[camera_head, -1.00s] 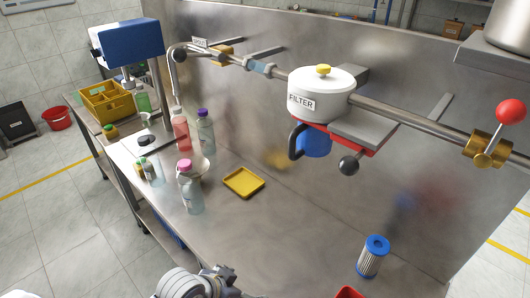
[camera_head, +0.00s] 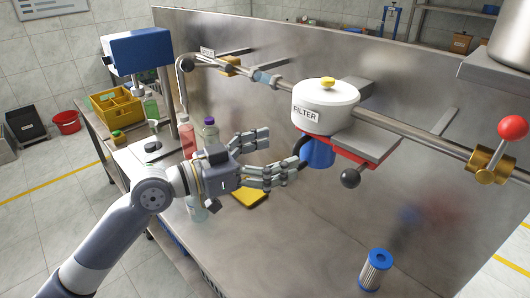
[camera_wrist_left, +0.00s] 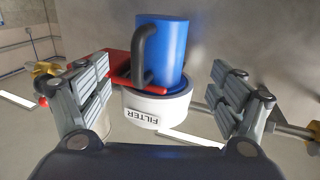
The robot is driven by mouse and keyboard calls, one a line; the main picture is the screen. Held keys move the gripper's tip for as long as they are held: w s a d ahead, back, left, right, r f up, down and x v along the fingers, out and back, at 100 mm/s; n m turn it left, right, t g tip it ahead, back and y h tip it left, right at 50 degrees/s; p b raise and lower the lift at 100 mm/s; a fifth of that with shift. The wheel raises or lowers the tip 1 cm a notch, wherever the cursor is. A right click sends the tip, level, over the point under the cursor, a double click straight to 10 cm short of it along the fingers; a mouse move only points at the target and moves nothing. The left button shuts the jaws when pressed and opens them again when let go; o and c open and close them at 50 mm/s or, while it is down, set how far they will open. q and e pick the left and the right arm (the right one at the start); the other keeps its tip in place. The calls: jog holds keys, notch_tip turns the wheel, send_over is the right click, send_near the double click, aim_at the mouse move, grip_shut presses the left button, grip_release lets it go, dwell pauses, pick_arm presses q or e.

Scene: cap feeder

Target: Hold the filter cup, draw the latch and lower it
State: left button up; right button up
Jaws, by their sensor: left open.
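The blue filter cup (camera_head: 318,153) hangs under the white housing marked FILTER (camera_head: 325,108). Its dark handle (camera_head: 303,147) faces my left gripper (camera_head: 282,152). A red plate (camera_head: 347,157) and a black ball knob (camera_head: 350,178), apparently the latch, sit at the cup's right. My left gripper is open, its fingers pointing at the cup from the left. In the left wrist view, the blue cup (camera_wrist_left: 172,50) and its handle (camera_wrist_left: 143,58) show upside down between the spread fingers (camera_wrist_left: 160,68), apart from them. My right gripper is out of view.
A steel pipe (camera_head: 410,138) runs along the back panel, with a red-knobbed valve (camera_head: 513,127) at right. A blue-capped cartridge (camera_head: 374,270) stands on the bench. The bench's front middle is clear.

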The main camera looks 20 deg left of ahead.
aim_at(311, 143)
pick_arm(q)
jog(key=p+x, duration=0.3)
jog(key=x, duration=0.4)
jog(key=shift+w+d+r, duration=0.1)
jog(key=shift+w+d, duration=0.5)
jog(key=shift+w, duration=0.05)
jog(key=shift+c, duration=0.5)
